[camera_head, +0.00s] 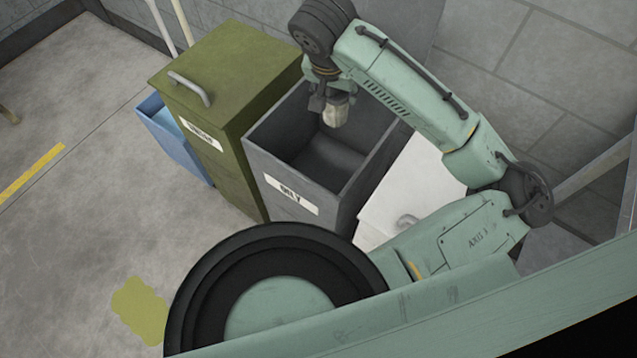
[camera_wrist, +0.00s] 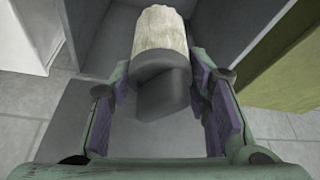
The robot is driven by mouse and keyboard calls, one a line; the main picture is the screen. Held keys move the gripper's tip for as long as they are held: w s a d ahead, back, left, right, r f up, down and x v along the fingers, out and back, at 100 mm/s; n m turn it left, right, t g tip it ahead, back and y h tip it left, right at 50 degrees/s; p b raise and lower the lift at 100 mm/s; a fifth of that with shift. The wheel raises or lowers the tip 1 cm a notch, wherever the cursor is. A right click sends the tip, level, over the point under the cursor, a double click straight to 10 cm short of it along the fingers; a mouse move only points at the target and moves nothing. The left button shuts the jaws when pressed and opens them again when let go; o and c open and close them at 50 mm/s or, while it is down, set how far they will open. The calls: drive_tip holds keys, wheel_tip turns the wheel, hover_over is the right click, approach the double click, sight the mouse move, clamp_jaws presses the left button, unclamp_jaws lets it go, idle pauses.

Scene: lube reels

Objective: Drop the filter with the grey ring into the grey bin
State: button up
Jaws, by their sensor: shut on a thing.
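The filter (camera_head: 336,112) has a pale, off-white body. In the wrist view the filter (camera_wrist: 160,40) shows a pale pleated part and a dark grey ring and end towards me. My gripper (camera_head: 327,102) is shut on it, with one finger on each side in the wrist view (camera_wrist: 162,88). The grey bin (camera_head: 290,190) is open at the top, with a white label on its front. My gripper holds the filter over the bin's opening, towards the back in the head view. The bin's inside looks empty where it shows.
An olive-green bin (camera_head: 220,75) with a closed lid and handle stands left of the grey bin. A blue bin (camera_head: 172,135) is farther left. A white bin (camera_head: 410,185) stands to the right, partly hidden by my arm. A wall is behind; open floor lies left.

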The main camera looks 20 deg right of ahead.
wheel_tip(320, 180, down, 4)
drive_tip(key=b, duration=0.2)
drive_tip(key=shift+f+b, duration=0.1)
drive_tip(key=shift+b, duration=0.25)
drive_tip(key=o, duration=1.3)
drive_tip(key=v, duration=1.2)
